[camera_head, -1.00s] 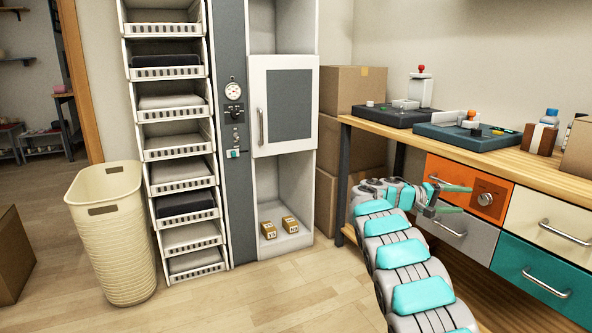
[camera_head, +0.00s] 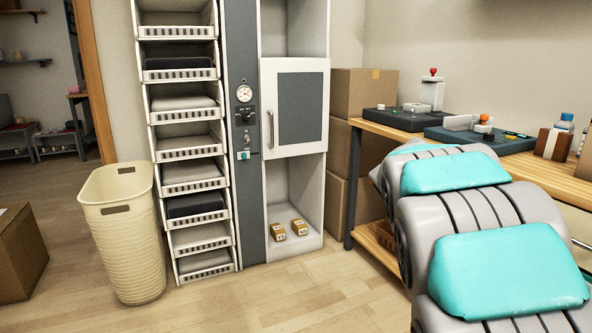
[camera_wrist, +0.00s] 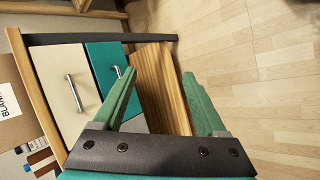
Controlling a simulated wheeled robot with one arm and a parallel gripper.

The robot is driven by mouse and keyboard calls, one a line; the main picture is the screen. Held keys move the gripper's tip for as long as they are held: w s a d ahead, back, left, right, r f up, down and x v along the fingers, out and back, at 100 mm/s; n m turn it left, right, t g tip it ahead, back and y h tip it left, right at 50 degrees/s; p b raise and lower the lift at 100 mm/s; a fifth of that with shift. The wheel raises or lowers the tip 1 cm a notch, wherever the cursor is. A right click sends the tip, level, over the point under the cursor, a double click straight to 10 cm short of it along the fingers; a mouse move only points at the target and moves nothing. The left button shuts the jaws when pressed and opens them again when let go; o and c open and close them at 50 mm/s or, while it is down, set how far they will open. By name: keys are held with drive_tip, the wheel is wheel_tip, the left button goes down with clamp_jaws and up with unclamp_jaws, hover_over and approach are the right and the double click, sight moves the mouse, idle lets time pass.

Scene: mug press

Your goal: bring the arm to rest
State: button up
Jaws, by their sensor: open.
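My gripper (camera_wrist: 162,105) shows in the wrist view with its two green fingers apart and nothing between them. It hangs in the air beside the workbench, with the teal drawer (camera_wrist: 106,62) and the cream drawer (camera_wrist: 70,85) to its left. In the head view my grey and teal arm fills the lower right and covers much of the workbench (camera_head: 390,132) front. The gripper itself is hidden there.
Two press devices stand on the bench, a dark one (camera_head: 394,120) and a teal-grey one (camera_head: 505,143). A cream bin (camera_head: 125,245), a tray rack (camera_head: 195,187) and a white cabinet (camera_head: 294,108) stand left. Wooden floor (camera_head: 290,300) is clear in front.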

drive_tip(key=s+a+f+y, duration=0.4)
drive_tip(key=s+a, duration=0.7)
drive_tip(key=s, duration=0.1)
drive_tip(key=s+a+f+n+y, duration=0.1)
drive_tip(key=s+a+f+y, duration=0.3)
drive_tip(key=s+a, duration=0.8)
drive_tip(key=shift+s+a+f+n, duration=0.3)
drive_tip(key=shift+f, duration=0.4)
